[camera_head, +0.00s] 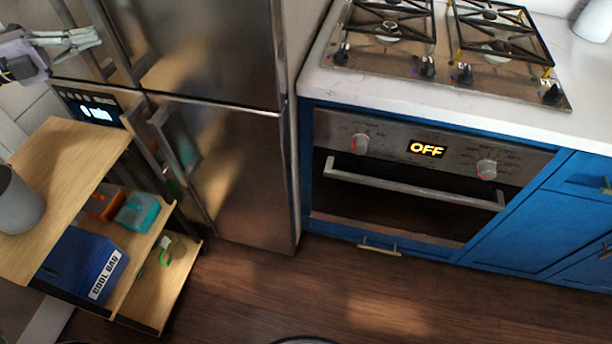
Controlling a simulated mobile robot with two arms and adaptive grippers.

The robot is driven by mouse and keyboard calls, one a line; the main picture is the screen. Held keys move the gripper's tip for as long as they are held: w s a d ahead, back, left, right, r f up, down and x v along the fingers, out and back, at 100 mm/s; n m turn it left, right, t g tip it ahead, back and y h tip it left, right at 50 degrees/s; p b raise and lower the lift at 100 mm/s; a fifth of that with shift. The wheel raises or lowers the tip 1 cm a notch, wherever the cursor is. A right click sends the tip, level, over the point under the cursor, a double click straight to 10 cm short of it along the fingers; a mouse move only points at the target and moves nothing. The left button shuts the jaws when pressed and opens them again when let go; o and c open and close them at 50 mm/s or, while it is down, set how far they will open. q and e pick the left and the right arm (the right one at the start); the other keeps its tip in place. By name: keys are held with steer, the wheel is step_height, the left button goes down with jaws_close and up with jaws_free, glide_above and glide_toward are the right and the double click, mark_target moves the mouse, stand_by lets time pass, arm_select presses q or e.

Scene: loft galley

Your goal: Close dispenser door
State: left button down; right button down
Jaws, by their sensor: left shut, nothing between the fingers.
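A steel fridge (225,50) stands at the upper left, with upright bar handles and a lower front section. A dark panel with a lit display (97,112) shows at its left, just above the wooden shelf; I take this as the dispenser area. I cannot tell which panel is the dispenser door, or how far open it is. My left gripper (97,37) is at the upper left edge, in front of the steel surface and above the lit display. Its fingers are together, point right and hold nothing. Whether they touch the steel is unclear. My right gripper is out of view.
A wooden shelf unit (75,150) at the left holds a grey cup (18,203), a blue box (85,262) and a teal container (138,211). A blue oven cabinet with a hob (455,45) stands at the right. The wooden floor (300,290) in front is clear.

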arm_select(q)
steer(key=shift+r, duration=0.1)
stand_by(0.3)
steer(key=v, duration=1.2)
